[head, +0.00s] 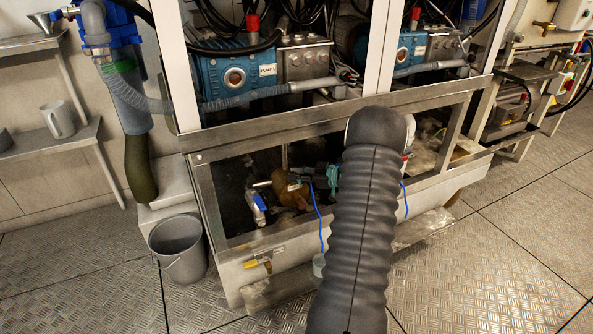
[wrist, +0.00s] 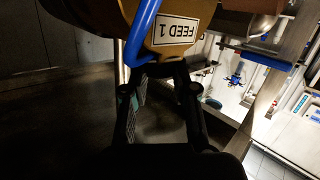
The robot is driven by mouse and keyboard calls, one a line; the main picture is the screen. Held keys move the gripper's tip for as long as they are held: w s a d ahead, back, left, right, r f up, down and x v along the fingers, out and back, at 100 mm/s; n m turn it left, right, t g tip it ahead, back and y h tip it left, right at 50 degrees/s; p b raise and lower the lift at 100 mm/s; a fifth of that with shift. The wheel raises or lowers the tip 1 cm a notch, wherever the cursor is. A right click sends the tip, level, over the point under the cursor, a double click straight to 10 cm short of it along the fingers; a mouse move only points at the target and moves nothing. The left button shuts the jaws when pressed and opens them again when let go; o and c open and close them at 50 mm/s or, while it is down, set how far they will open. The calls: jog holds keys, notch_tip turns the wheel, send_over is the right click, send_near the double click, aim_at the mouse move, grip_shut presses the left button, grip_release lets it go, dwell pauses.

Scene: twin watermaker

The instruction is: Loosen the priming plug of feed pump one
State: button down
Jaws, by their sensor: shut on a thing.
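Feed pump one is a bronze-coloured body (head: 290,191) low inside the open steel frame in the head view. In the wrist view its body fills the top, with a white "FEED 1" label (wrist: 174,33). My gripper (wrist: 163,74) is up against the pump just below that label, its two dark fingers some way apart. It is shut on a small part there, apparently the priming plug, which is mostly hidden by the fingertips and in shadow. In the head view my dark ribbed arm covers much of the area right of the pump.
A blue tube (wrist: 143,30) crosses the pump close to my fingers. A blue-handled valve (head: 258,202) stands left of the pump. A steel rail (head: 300,117) runs above the bay, below blue pumps (head: 238,76). A grey bucket (head: 178,250) stands at the left; floor at right is clear.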

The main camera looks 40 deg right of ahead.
jog(key=shift+d+n+g+y+p, duration=0.1)
jog(key=shift+n+g+y+p, duration=0.45)
jog(key=shift+n, duration=0.25)
jog(key=c, duration=0.8)
grip_release()
jog(key=shift+s+f, duration=0.1)
jog(key=shift+f, duration=0.15)
jog(key=v, duration=1.2)
jog(key=shift+w+r, duration=0.2)
jog(key=shift+r, duration=0.05)
